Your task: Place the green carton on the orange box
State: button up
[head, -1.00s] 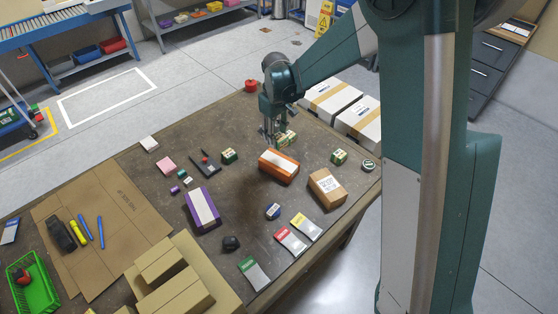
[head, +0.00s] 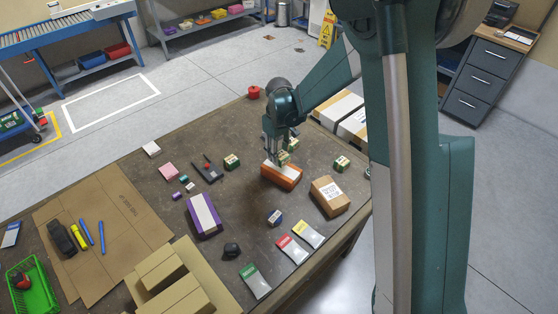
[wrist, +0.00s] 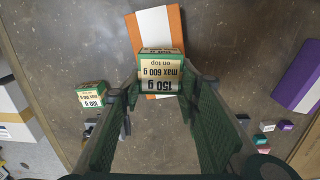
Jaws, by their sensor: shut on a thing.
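My gripper (head: 279,155) is shut on a small green carton (wrist: 160,70) with a cream label reading "150 g" and "max 600 g on top". The carton also shows in the head view (head: 287,156), partly covered by the fingers. The orange box (head: 284,179) has a white band on top and lies under the gripper; it also shows in the wrist view (wrist: 133,34). There the carton overlaps the near end of the orange box. I cannot tell whether the carton touches the box top.
Other green cartons stand left (head: 231,162) and right (head: 341,163) of the orange box. A brown box (head: 330,196) is at its lower right, a purple box (head: 204,214) at its lower left. White boxes (head: 345,114) are behind to the right. Bare tabletop lies between.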

aim_at(279, 153)
jog(key=shift+f, duration=0.1)
jog(key=shift+f, duration=1.75)
jog(key=shift+f, duration=0.15)
jog(key=o, duration=0.9)
jog(key=shift+o, duration=0.2)
jog(key=shift+r, duration=6.15)
